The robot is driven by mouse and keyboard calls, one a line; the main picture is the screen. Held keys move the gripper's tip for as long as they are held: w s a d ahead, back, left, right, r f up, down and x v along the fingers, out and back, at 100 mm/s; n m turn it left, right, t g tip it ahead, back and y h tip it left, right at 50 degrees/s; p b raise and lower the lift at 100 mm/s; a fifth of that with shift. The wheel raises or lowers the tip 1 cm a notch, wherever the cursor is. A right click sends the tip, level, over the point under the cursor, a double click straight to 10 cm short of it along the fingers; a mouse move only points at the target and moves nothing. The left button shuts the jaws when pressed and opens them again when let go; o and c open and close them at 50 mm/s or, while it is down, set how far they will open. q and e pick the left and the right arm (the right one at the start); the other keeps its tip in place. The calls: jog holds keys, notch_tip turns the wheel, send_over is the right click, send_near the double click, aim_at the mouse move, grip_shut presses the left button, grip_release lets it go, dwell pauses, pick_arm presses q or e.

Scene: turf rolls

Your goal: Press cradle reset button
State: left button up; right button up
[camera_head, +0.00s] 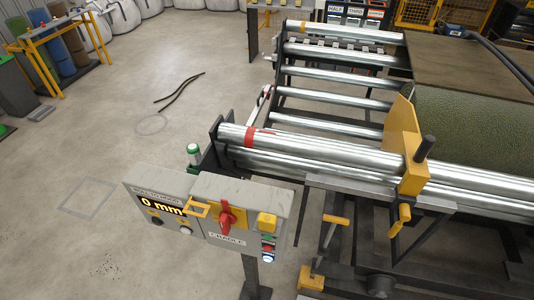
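The control box labelled CRADLE (281,196) stands on a post at the lower middle. A red rotary handle (228,217) sits on a yellow plate on its front. A yellow block (266,221) is at its upper right. Below that are a small green piece (266,237), a red one (267,247) and a glowing white-blue round button (267,256). Their labels are too small to read, so I cannot tell which is the reset button. Neither of my grippers shows.
A box with a display (161,205) reading 0 mm joins the panel's left side. Metal rollers (330,150) and a yellow bracket (404,145) stand behind and right. A green turf roll (470,130) lies at right. Open concrete floor (100,150) spreads left, with a dark strip (180,90).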

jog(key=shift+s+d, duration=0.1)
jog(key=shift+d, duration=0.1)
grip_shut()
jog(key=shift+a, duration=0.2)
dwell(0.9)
